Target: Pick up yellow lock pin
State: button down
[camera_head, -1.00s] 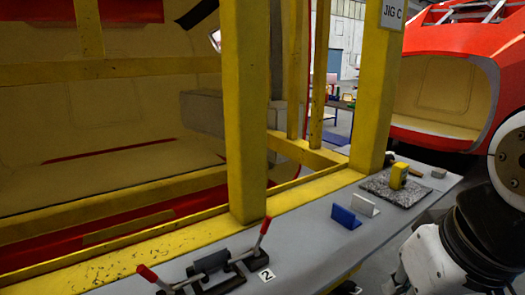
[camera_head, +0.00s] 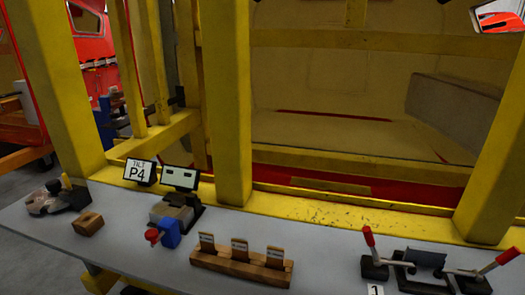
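I cannot make out a yellow lock pin for certain in this view. A small yellow piece (camera_head: 66,182) stands at the left end of the grey bench among dark and clear items, too small to identify. A clamp fixture (camera_head: 425,262) with two red-tipped levers sits at the right of the bench. My gripper is not in view.
The grey bench (camera_head: 330,242) runs along a yellow frame (camera_head: 233,100).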

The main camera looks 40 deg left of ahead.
aim_at(65, 176)
jog(key=j+u, duration=0.2)
jog(key=u, duration=1.75)
jog(key=i+j+u, duration=0.3)
jog(key=i, duration=0.25)
jog(key=j, duration=0.1)
